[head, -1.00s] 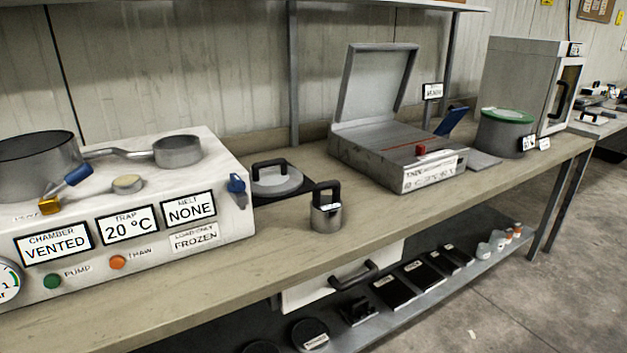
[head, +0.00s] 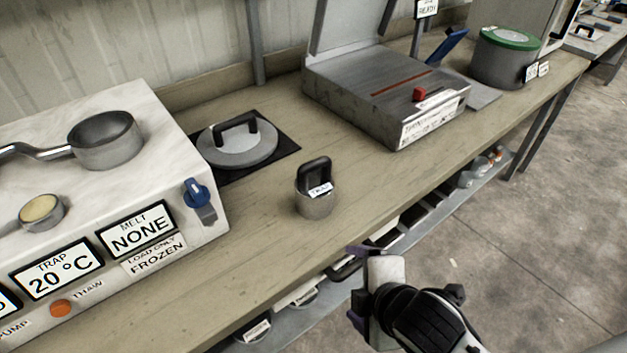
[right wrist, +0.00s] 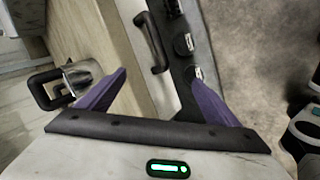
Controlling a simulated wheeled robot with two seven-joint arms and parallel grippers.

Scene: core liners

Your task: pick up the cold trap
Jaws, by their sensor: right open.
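The cold trap (head: 316,205) is a small grey metal cylinder with a black loop handle and a white label. It stands upright on the wooden bench near its front edge. It also shows at the left in the right wrist view (right wrist: 80,77), beyond one finger. My right gripper (head: 362,284) is open and empty, in front of the bench edge, below and to the right of the cold trap in the head view. My left gripper is not in view.
The white machine (head: 180,215) with labels stands left of the trap. A round lid with a black handle (head: 237,143) lies on a dark mat behind it. A grey open-lidded box (head: 375,95) and a green-topped pot (head: 503,58) stand farther right. Bench around the trap is clear.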

